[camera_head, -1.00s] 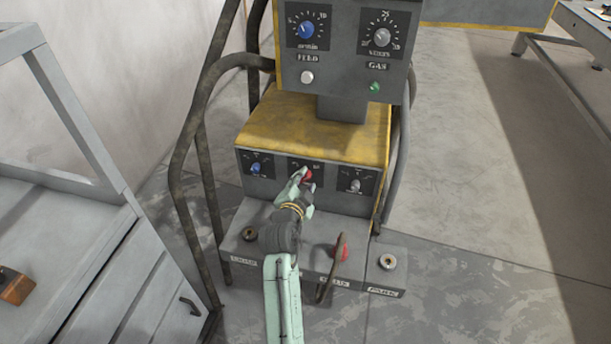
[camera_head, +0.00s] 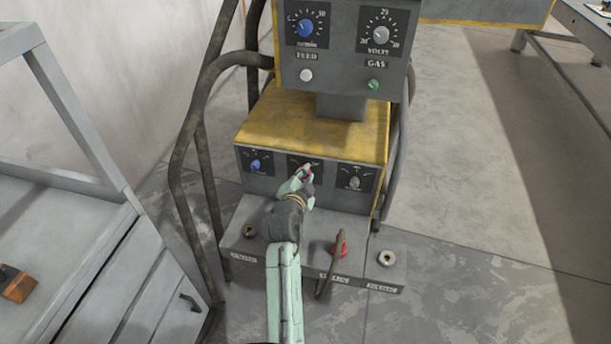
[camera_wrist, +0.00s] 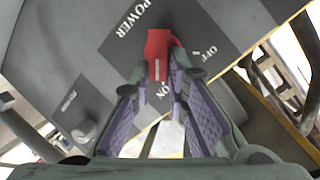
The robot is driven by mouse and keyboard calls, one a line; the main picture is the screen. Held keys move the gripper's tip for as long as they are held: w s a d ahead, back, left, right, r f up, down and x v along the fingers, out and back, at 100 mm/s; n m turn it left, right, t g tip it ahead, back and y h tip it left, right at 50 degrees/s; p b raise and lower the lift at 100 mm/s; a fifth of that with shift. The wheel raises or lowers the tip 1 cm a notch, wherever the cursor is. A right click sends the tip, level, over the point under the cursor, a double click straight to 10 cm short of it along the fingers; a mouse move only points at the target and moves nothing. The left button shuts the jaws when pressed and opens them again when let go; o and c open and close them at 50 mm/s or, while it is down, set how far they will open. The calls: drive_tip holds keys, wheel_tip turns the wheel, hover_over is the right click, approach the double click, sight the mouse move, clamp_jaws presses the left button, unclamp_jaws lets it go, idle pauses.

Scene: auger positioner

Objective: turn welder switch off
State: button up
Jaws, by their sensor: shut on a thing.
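The welder (camera_head: 312,130) stands in front of me, with a row of dials on its lower panel. The red power switch (camera_wrist: 158,52) is in the middle of this panel, between printed POWER, OFF and ON labels in the wrist view. A pale mark on its face points towards the ON side. My gripper (camera_wrist: 160,82) is shut on the red switch, its purple-padded fingers on either side of the lower part. In the head view my gripper (camera_head: 304,178) covers most of the switch, and only a little red shows.
A blue knob (camera_head: 256,165) and a grey knob (camera_head: 354,183) flank the switch. Below, a red plug with a cable (camera_head: 339,246) sits on the lower ledge. Bent dark tubes (camera_head: 190,140) frame the welder's left.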

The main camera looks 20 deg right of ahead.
clamp_jaws()
drive_tip(key=shift+w+a+f+n+g+h+b, duration=0.25)
drive_tip(key=shift+n+h+b, duration=0.65)
drive_tip(key=shift+n+b, duration=1.2)
drive_tip(key=shift+w+a+r+n+h+b, duration=0.1)
drive_tip(key=shift+w+a+n+h+b, duration=0.3)
drive_tip(key=shift+n+h+b, duration=1.55)
drive_tip(key=shift+w+a+f+n+g+y+b, duration=0.15)
drive_tip(key=shift+a+n+b, duration=0.7)
drive_tip(key=shift+n, duration=2.4)
drive_tip(key=shift+d+b, duration=0.3)
drive_tip(key=shift+b, duration=0.1)
drive_tip(key=o, duration=0.8)
unclamp_jaws()
drive_tip(key=shift+c, duration=0.2)
